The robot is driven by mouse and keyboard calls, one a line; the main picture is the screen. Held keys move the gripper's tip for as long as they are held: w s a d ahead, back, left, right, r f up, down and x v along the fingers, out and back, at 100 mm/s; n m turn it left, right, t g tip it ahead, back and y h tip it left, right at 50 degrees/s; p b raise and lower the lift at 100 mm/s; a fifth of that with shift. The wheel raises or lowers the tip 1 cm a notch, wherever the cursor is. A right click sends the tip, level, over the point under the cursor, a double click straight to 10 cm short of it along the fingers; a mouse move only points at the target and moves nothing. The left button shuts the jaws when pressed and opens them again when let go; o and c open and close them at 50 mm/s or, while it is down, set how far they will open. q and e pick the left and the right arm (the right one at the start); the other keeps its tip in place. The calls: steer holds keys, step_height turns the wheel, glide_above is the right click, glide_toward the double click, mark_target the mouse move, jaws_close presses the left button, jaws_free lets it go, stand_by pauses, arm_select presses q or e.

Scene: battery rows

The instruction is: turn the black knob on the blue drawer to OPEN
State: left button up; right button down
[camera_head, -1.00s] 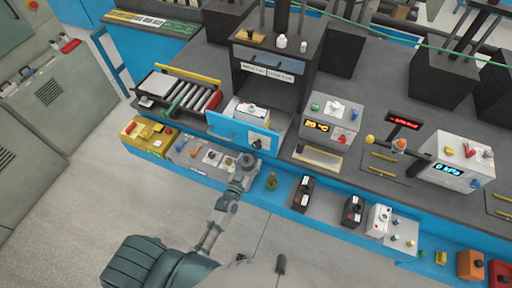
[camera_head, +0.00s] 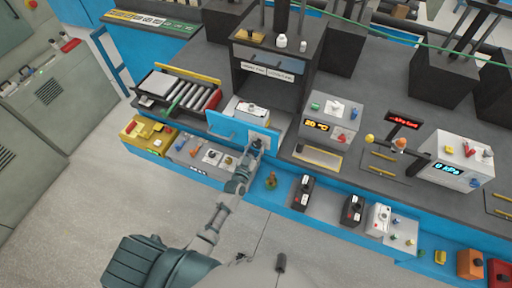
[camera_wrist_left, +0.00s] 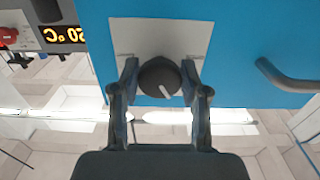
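The blue drawer front (camera_head: 228,128) stands out below the black housing in the head view and fills the top of the left wrist view (camera_wrist_left: 235,30). The black round knob (camera_wrist_left: 160,77) sits on a pale plate (camera_wrist_left: 160,35) on that front. Its white pointer line slants down and right in the wrist view. My left gripper (camera_wrist_left: 160,75) has one finger on each side of the knob, with narrow gaps seeming to show; contact is not clear. In the head view my left gripper (camera_head: 255,148) is at the plate and hides the knob. My right gripper is not in view.
A curved grey handle (camera_wrist_left: 285,78) is on the blue front beside the plate. A grey box with a yellow display (camera_head: 331,122) stands right of the drawer. A roller conveyor (camera_head: 187,95) is to the left. Switch boxes (camera_head: 303,190) line the front ledge.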

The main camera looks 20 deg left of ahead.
arm_select(q)
steer(key=shift+n, duration=0.3)
steer(key=n, duration=0.4)
steer(key=shift+n, duration=0.4)
steer(key=n, duration=0.6)
steer(key=shift+d, duration=0.1)
steer(key=shift+n, duration=0.4)
steer(key=o, duration=1.1)
steer(key=shift+o, duration=0.2)
steer(key=shift+s, duration=0.1)
